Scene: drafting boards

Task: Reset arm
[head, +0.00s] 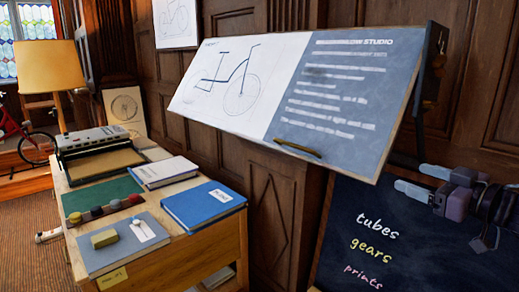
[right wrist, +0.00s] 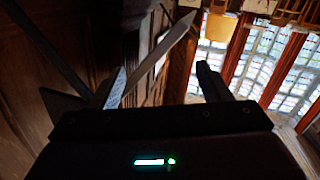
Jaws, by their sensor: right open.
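My right gripper (head: 412,179) comes in from the right edge of the head view. Its two fingers point left and stand apart with nothing between them. It is just below and right of the tilted drafting board (head: 340,143), which carries a bicycle drawing and a blue text panel. It overlaps the top of a dark chalkboard (head: 345,262) reading "tubes", "gears", "prints"; I cannot tell how far in front it is. In the right wrist view the open fingers (right wrist: 162,84) frame only room background. My left gripper is not in view.
A lamp (head: 50,66) stands behind.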

